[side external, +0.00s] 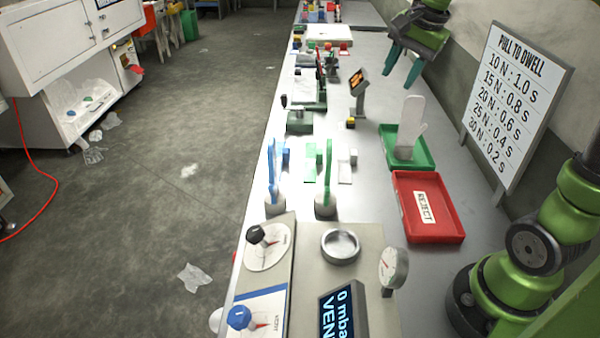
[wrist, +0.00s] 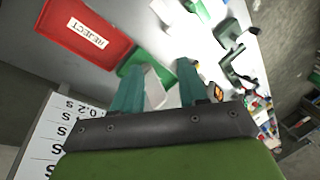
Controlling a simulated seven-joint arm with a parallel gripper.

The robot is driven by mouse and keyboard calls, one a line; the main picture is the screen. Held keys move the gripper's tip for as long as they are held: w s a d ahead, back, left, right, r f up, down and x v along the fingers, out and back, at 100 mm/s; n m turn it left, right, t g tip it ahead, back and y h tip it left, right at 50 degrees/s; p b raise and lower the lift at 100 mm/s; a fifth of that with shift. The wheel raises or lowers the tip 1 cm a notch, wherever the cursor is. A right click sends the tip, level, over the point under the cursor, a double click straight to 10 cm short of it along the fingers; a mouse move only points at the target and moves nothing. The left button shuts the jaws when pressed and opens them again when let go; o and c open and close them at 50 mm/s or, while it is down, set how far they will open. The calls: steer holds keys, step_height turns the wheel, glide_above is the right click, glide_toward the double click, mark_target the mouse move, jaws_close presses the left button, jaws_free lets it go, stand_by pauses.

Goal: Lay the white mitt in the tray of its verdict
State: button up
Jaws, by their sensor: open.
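The white mitt (side external: 409,122) is in the green tray (side external: 427,160), cuff end down and fingers pointing up; I cannot tell whether it leans on anything. In the wrist view a pale shape that looks like the mitt (wrist: 155,88) shows beyond my fingers, beside the green tray (wrist: 133,62). The red tray (side external: 459,237), labelled REJECT, lies nearer the side camera and is empty; it also shows in the wrist view (wrist: 62,13). My gripper (side external: 399,80) is open and empty, above and behind the mitt, apart from it. Its fingers also show in the wrist view (wrist: 160,66).
A blue glove (side external: 273,165) and a green glove (side external: 328,160) stand upright on the bench's left side. An orange-lit display (side external: 358,82) stands near my gripper. A gauge (side external: 393,267) and dial panels fill the front. A PULL TO DWELL board (side external: 515,100) stands on the right.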

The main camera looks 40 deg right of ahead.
steer(key=s+a+f+n+t+y, duration=0.2)
steer(key=s+a+f+n, duration=0.3)
steer(key=s+a+n, duration=0.6)
steer(key=s+a+t, duration=0.1)
steer(key=a, duration=0.2)
steer(key=shift+a+n+t, duration=0.35)
steer(key=shift+n+t, duration=0.05)
